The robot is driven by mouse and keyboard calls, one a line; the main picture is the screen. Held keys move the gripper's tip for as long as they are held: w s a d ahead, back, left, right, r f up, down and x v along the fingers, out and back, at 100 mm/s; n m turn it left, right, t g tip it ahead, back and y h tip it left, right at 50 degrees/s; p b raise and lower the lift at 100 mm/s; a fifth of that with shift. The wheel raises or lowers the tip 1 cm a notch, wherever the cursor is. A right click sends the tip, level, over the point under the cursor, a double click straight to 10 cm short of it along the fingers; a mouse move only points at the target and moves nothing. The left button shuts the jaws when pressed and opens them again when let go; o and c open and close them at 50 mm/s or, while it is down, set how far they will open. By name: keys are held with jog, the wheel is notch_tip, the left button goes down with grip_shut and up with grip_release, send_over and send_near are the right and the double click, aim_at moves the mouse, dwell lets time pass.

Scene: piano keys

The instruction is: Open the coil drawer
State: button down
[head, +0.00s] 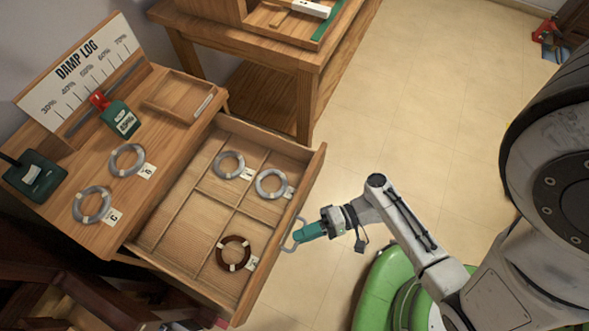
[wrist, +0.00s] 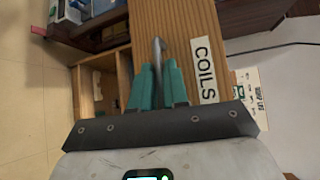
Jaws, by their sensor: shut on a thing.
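The coil drawer (head: 173,232) is pulled well out of the desk, and its compartments show from above. Two grey wire coils (head: 229,165) (head: 271,183) and one brown coil (head: 233,253) lie inside, each with a white tag. A metal handle (head: 298,229) is on the drawer front. My gripper (head: 300,235) has teal fingers shut on this handle. In the wrist view the fingers (wrist: 158,82) close around the handle (wrist: 157,55), beside the drawer front's white label "COILS" (wrist: 204,70).
A wooden bench (head: 300,60) stands behind. Floor (head: 400,110) right of the drawer is clear.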

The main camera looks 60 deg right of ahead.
jog(key=shift+s, duration=0.15)
jog(key=c, duration=1.2)
grip_release()
jog(key=b+v, duration=0.1)
jog(key=v, duration=0.9)
jog(key=shift+s+d+b, duration=0.25)
jog(key=shift+d+b, duration=0.05)
